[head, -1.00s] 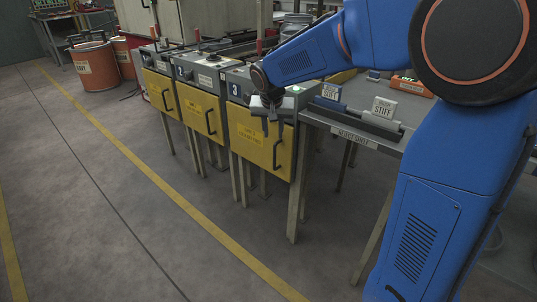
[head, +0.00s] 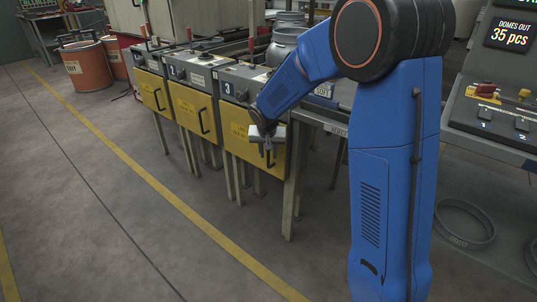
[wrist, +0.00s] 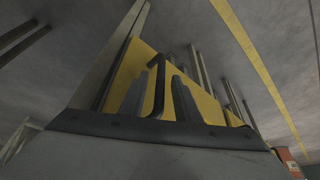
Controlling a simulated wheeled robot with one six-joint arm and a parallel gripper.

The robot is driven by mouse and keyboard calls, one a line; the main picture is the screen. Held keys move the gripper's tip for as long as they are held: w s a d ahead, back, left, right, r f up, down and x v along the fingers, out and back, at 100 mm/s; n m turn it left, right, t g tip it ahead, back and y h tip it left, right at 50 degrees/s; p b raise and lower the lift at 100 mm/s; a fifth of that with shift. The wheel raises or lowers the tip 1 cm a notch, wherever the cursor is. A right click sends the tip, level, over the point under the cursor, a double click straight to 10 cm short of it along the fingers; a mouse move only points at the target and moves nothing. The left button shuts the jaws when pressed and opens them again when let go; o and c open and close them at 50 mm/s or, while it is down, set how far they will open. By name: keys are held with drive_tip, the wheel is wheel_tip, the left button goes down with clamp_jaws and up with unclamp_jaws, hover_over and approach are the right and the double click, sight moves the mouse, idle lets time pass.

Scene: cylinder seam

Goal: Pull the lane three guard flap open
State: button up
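The lane three guard flap (head: 238,138) is yellow and hangs closed under the grey unit marked 3 (head: 228,89) in the head view. It also shows in the wrist view (wrist: 207,103). Its black bar handle (wrist: 160,92) stands between my two fingers in the wrist view. My gripper (head: 267,156) is at the right part of the flap, over the handle, and hides much of it in the head view. In the wrist view my gripper (wrist: 159,80) is open, with a visible gap between each finger and the handle.
Two similar yellow flaps (head: 192,111) (head: 153,90) with black handles are to the left. A table leg (head: 291,185) stands just right of the flap. The floor in front is clear, with a yellow line (head: 180,205). A grey console (head: 500,125) is at the right.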

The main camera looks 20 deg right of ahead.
drive_tip(key=shift+w+f, duration=0.1)
drive_tip(key=shift+f, duration=0.25)
drive_tip(key=shift+c, duration=0.6)
clamp_jaws()
